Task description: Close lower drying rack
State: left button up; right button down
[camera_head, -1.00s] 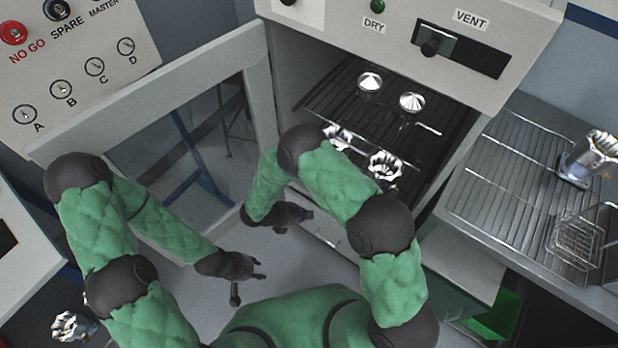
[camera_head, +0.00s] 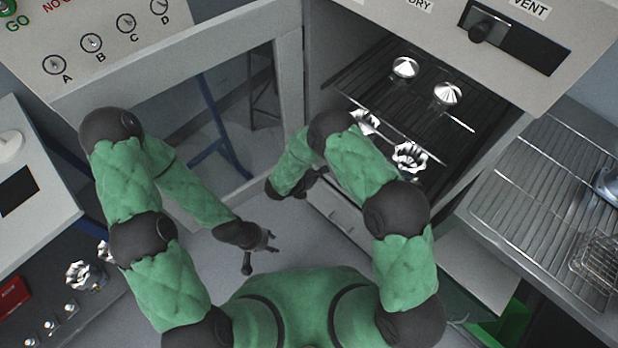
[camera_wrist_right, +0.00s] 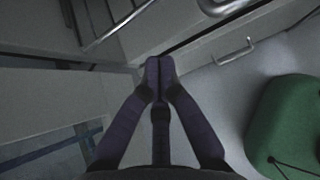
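The drying cabinet (camera_head: 432,40) stands open. Inside are dark wire racks (camera_head: 385,82) with two shiny conical parts (camera_head: 447,93) and, nearer the front, two shiny lobed parts (camera_head: 410,157). My right arm covers some of the front, so I cannot tell exactly how far out the lower rack is. My right gripper (camera_head: 314,180) is in front of the cabinet's lower part; in the right wrist view its fingertips (camera_wrist_right: 159,66) are together with nothing visible between them, near a bar handle (camera_wrist_right: 235,54). My left gripper (camera_head: 262,255) is open and empty over the floor.
The cabinet door (camera_head: 180,75) is swung open to the left, its frame beside my arms. A wire drainer on a bench (camera_head: 545,175) stands at right with a wire basket (camera_head: 598,262). Floor between door and cabinet is clear.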

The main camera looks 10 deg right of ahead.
jog(key=shift+w+d, duration=1.3)
jog(key=shift+d, duration=0.2)
jog(key=w+d+b, duration=0.2)
jog(key=w+d, duration=0.1)
jog(key=w+d+b, duration=0.2)
jog(key=w+d, duration=0.1)
jog(key=d, duration=0.1)
jog(key=shift+d+f, duration=0.1)
jog(key=shift+w+d+r, duration=0.1)
jog(key=shift+w+r, duration=0.1)
